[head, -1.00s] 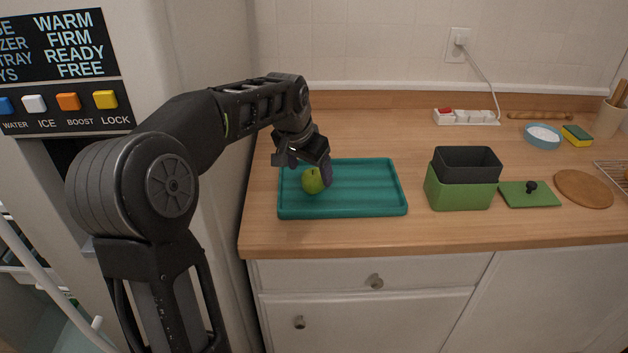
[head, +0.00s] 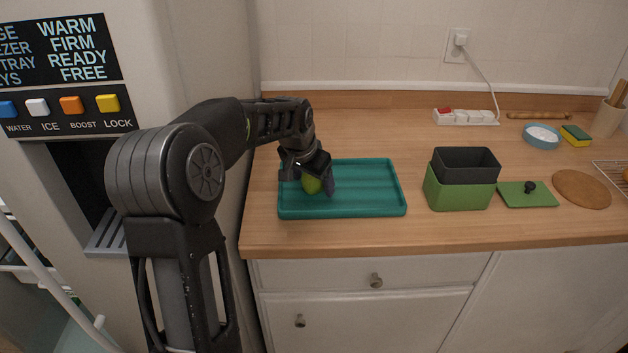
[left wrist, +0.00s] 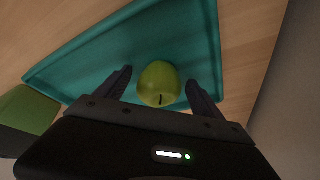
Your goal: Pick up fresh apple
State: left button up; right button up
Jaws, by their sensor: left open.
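The green apple (head: 312,185) sits on the teal tray (head: 370,190), near the tray's left end. In the left wrist view the apple (left wrist: 159,84) lies between the two fingers of my left gripper (left wrist: 160,84), with a gap on each side. My right gripper is not in view.
A green box with a dark insert (head: 460,190) stands right of the tray, beside a green lid (head: 528,194) and a round wooden board (head: 581,189). A power strip (head: 466,117) lies at the back. The fridge (head: 190,60) stands close on the left.

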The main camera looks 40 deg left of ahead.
pick_arm(q)
jog(key=shift+c, duration=0.5)
jog(key=c, duration=1.5)
jog(key=shift+r, duration=0.1)
notch_tip(320, 180, up, 10)
jog(key=shift+f, duration=0.1)
